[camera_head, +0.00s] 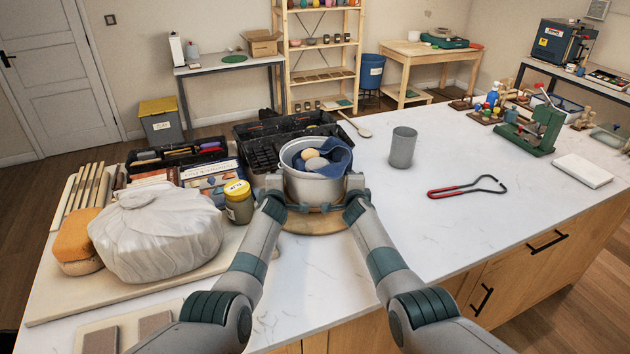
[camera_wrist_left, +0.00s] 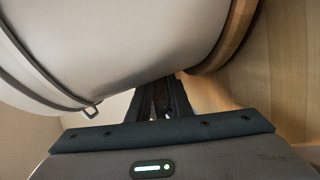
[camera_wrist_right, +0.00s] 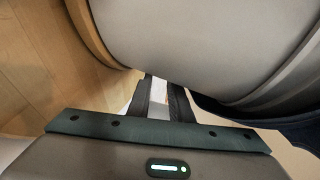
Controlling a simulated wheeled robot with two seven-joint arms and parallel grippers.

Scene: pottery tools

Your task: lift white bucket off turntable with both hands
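The white bucket (camera_head: 313,187) stands upright on the round wooden turntable (camera_head: 316,223) at the middle of the table. A blue cloth (camera_head: 334,155) and round tan pieces (camera_head: 312,160) sit inside its rim. My left gripper (camera_head: 274,184) is at the bucket's left side and my right gripper (camera_head: 355,184) at its right side. In the left wrist view, the bucket wall (camera_wrist_left: 120,45) fills the upper part, above slightly parted fingers (camera_wrist_left: 165,100). In the right wrist view, the bucket wall (camera_wrist_right: 200,45) is close to parted fingers (camera_wrist_right: 160,95). Whether the fingers touch the bucket is unclear.
A black crate (camera_head: 262,150) stands just behind the bucket. A yellow-lidded jar (camera_head: 238,203) and a wrapped clay lump (camera_head: 158,235) are to the left. A grey cylinder (camera_head: 402,148) and red-handled tool (camera_head: 467,188) are to the right. The front right tabletop is clear.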

